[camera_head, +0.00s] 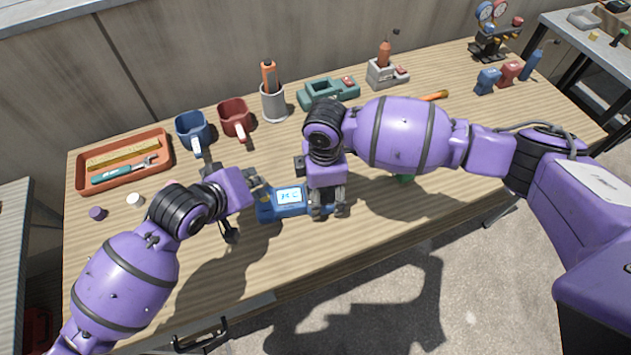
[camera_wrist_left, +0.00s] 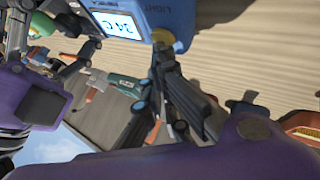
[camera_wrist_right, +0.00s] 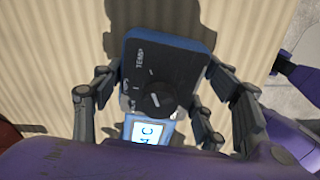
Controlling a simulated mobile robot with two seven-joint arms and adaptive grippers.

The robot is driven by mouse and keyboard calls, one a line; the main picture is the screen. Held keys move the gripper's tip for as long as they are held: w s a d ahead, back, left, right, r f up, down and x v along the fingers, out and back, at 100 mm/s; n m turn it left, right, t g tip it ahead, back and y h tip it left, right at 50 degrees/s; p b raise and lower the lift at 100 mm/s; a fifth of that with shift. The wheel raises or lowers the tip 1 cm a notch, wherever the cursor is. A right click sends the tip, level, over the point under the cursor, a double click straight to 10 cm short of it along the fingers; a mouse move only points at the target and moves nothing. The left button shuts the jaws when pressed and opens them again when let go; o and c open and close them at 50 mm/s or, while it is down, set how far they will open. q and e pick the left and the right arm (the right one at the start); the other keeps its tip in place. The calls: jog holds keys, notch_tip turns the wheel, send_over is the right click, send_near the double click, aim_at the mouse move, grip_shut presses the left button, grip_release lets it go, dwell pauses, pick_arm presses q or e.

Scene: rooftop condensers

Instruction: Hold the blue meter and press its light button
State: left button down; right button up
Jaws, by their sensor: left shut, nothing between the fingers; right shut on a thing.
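The blue meter (camera_head: 268,211) is near the front middle of the table. Its screen (camera_head: 290,196) is lit and reads about 34 C. My right gripper (camera_head: 326,208) is shut around the meter's dial end; the right wrist view shows fingers on both sides of the meter (camera_wrist_right: 190,50) and its black dial (camera_wrist_right: 157,98). My left gripper (camera_head: 257,187) is shut and empty at the meter's other end. In the left wrist view its fingertips (camera_wrist_left: 163,55) are at the yellowish round button (camera_wrist_left: 170,38) beside the word LIGHT; they seem to touch it, and partly hide it.
Blue (camera_head: 190,130) and red (camera_head: 236,118) mugs, an orange tray (camera_head: 80,178) and a grey holder (camera_head: 273,105) stand behind. A teal device (camera_head: 328,92) and small blue and red items (camera_head: 488,80) are farther off.

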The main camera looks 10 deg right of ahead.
pick_arm(q)
jog(key=shift+r, duration=0.5)
notch_tip(320, 180, up, 6)
pick_arm(e)
jog(key=o, duration=1.7)
jog(key=shift+c, duration=0.2)
jog(key=shift+o, duration=1.4)
pick_arm(q)
jog(key=shift+r, duration=0.1)
